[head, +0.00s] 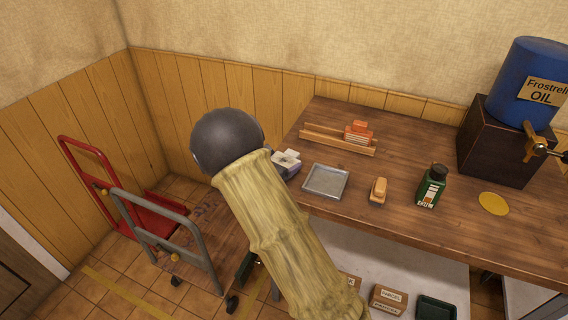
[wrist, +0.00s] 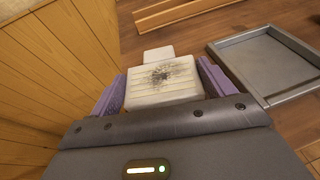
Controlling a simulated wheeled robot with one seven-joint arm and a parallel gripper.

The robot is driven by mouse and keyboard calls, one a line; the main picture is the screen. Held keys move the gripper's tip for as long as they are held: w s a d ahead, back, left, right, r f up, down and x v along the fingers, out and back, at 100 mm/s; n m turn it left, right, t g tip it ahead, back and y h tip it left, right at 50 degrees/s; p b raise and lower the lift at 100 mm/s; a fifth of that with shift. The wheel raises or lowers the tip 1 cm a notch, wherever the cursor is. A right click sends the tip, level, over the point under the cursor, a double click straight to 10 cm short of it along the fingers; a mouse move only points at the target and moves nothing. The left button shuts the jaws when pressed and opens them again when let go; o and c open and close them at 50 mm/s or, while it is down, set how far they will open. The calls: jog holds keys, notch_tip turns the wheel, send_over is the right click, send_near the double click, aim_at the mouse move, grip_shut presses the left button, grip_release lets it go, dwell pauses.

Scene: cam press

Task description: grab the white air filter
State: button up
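The white air filter (wrist: 160,82) is a pale ribbed block with a dark sooty smudge on its face and a narrower white part at its far end. In the wrist view it lies between the two purple fingers of my gripper (wrist: 163,88), one along each side. The fingers sit very close to its sides; whether they press on it I cannot tell. In the head view the filter (head: 287,157) shows at the left end of the wooden workbench (head: 420,235), with a purple fingertip beside it. My arm hides most of the gripper there.
A grey metal tray (head: 325,182) lies just right of the filter. A wooden rack (head: 338,143) with orange pieces stands behind. An orange-topped brush (head: 379,190), green bottle (head: 431,186) and yellow disc (head: 494,203) are farther right. A wood-panelled wall (wrist: 62,65) is close on the left.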

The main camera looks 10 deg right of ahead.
aim_at(281, 163)
notch_tip(281, 163, up, 10)
dwell(0.7)
